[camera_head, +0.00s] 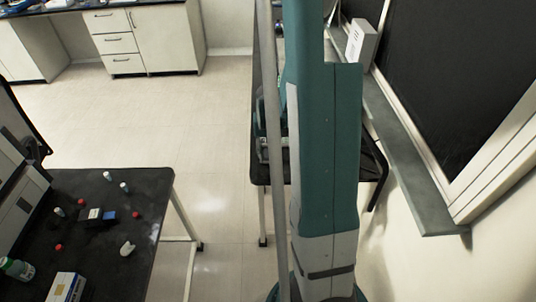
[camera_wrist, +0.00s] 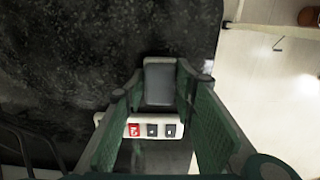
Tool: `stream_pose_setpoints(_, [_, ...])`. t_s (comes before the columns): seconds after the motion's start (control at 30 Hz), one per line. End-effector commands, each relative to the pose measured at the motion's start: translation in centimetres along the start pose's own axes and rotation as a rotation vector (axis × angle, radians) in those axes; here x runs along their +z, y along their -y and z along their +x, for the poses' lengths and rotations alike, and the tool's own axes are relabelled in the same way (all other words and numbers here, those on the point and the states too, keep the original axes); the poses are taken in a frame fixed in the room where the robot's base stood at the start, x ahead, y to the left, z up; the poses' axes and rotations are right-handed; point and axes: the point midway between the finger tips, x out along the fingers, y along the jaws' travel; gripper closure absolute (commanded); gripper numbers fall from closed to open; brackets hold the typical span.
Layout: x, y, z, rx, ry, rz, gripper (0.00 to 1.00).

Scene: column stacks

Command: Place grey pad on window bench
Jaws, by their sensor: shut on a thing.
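My gripper (camera_wrist: 158,74) shows in the wrist view with its green-padded fingers on both sides of a dark grey, rounded block, the grey pad (camera_wrist: 159,88). It is shut on this pad. A white strip with one red and two dark squares (camera_wrist: 152,129) lies between the fingers, nearer the wrist; I cannot tell if it belongs to the pad. In the head view my arm hides most of the gripper and the pad. The window bench (camera_head: 408,145) is the long grey ledge below the dark window at the right.
A white box (camera_head: 360,45) stands at the bench's far end; its near part looks clear. A black table (camera_head: 370,165) stands behind my arm. At the left, another black table (camera_head: 150,185) holds small vials, red caps and a bottle. White cabinets (camera_head: 150,40) stand at the back.

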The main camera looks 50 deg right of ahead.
Motion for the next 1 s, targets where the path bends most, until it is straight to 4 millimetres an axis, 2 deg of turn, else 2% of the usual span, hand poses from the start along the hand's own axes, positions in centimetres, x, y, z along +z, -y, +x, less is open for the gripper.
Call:
stream_pose_setpoints(0.3, [0.01, 0.00, 0.39, 0.000, 0.000, 0.000, 0.85])
stream_pose_setpoints(0.33, [0.01, 0.00, 0.34, 0.000, 0.000, 0.000, 0.70])
stream_pose_setpoints(0.43, [0.01, 0.00, 0.28, 0.000, 0.000, 0.000, 0.58])
stream_pose_setpoints(1.0, [0.02, 0.00, -0.33, 0.000, 0.000, 0.000, 0.58])
